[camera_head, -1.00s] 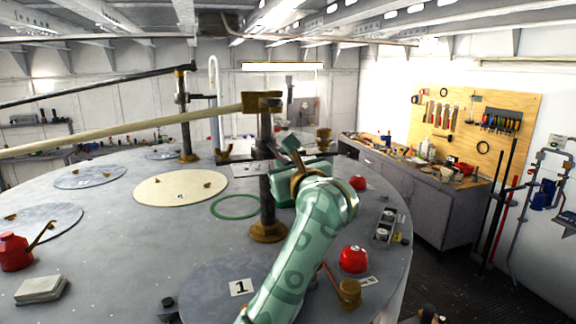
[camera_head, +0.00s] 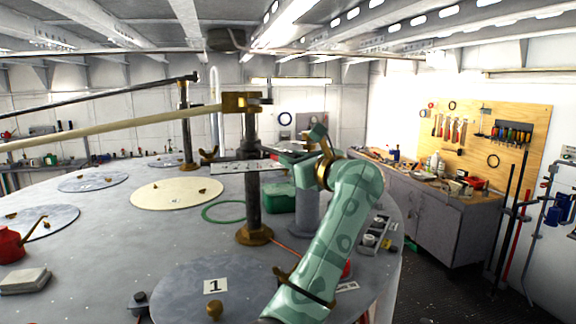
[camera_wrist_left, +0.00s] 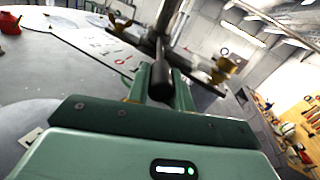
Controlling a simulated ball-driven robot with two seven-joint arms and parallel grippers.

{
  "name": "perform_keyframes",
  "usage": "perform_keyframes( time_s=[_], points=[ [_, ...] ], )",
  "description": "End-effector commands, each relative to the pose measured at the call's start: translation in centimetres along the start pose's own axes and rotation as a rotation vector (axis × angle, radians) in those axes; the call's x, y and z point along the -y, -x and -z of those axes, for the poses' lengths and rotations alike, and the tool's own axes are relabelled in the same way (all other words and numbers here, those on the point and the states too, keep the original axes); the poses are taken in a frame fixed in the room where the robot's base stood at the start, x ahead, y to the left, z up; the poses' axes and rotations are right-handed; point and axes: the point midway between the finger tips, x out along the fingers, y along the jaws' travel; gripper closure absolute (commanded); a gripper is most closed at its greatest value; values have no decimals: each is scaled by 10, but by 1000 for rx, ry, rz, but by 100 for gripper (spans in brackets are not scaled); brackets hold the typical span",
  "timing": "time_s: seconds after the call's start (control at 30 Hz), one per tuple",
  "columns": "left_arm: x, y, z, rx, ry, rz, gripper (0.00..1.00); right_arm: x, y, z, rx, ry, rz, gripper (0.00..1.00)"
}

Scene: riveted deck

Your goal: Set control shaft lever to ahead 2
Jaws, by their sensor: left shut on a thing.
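My left gripper (camera_wrist_left: 162,84) is shut on a dark, rounded lever handle (camera_wrist_left: 161,75) in the left wrist view. The lever's shaft runs up and away from the fingers. Beside it lies a pale plate with small markings (camera_wrist_left: 97,42); I cannot read them or tell which mark the lever is at. In the head view the plate (camera_head: 240,167) shows behind the dark post, and my left gripper (camera_head: 286,152) is just right of that post. The handle is hard to make out there. My right gripper is not in view.
A dark post (camera_head: 252,195) with a brass foot stands close left of my arm and carries a long pale pole (camera_head: 120,126). A green ring (camera_head: 224,212), a red oil can (camera_head: 12,244) and a round cover marked 1 (camera_head: 185,290) are on the deck. A workbench (camera_head: 440,205) stands at right.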

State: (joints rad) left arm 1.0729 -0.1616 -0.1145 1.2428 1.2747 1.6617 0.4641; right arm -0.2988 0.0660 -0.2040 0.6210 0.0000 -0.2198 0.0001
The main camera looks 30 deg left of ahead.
Motion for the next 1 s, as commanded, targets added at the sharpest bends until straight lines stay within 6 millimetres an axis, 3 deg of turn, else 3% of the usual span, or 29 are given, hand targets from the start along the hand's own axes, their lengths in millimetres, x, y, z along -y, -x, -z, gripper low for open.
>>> perform_keyframes(
  time_s=[0.27,0.3,0.37,0.77,1.0],
  points=[
    [2,1,2,-4,-5,2,100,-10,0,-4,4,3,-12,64],
    [2,1,2,-4,-5,2,71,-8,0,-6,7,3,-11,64],
    [2,1,2,-3,-5,2,55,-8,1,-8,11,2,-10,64],
    [2,11,3,-2,-1,4,55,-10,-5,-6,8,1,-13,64],
    [3,66,8,-5,-1,8,55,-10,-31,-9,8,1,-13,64]
  ],
)
